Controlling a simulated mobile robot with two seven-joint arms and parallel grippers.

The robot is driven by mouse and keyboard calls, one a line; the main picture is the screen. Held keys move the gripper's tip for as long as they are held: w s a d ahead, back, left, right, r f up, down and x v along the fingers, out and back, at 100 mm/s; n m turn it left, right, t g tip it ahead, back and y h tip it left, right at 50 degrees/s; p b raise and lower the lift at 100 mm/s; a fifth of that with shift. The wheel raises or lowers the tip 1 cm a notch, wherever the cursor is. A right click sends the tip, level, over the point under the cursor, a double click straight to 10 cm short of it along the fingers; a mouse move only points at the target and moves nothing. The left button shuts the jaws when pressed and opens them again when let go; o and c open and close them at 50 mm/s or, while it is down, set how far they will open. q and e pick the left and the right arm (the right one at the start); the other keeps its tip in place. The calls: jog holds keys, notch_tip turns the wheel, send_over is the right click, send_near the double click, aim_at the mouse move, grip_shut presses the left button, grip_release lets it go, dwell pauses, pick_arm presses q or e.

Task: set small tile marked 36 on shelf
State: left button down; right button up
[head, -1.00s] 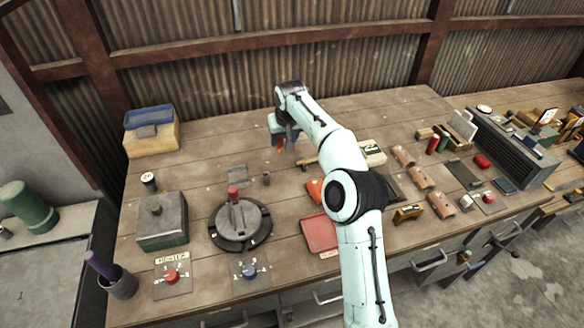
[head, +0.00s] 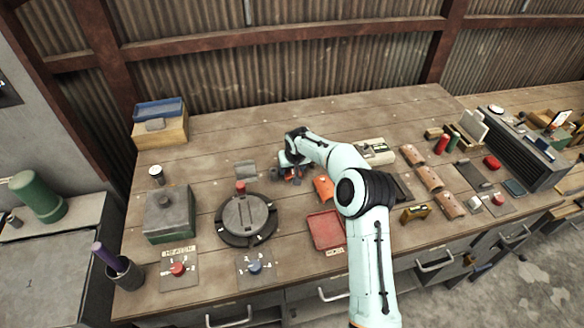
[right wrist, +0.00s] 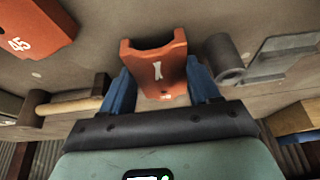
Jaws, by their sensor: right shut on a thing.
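My right gripper (head: 291,179) is low over the middle of the workbench. In the right wrist view the gripper (right wrist: 163,90) has its blue fingers shut on a small orange-red tile (right wrist: 162,58) with a raised lip at each side. The tile bears a white mark that I cannot read with certainty. Whether it touches the bench is unclear. Another orange-red tile, marked 45 (right wrist: 35,28), lies apart from it; an orange tile also shows right of the gripper in the head view (head: 322,189). I cannot make out which thing is the shelf. My left gripper is out of view.
A grey tube (right wrist: 224,58) and a grey bracket (right wrist: 282,58) stand close beside the held tile. A round dark turntable (head: 246,219), a red tray (head: 326,230) and a grey lidded box (head: 170,215) are nearer the front. The bench's back middle is clear.

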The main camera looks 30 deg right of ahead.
jog(key=o, duration=0.9)
jog(key=shift+f, duration=0.15)
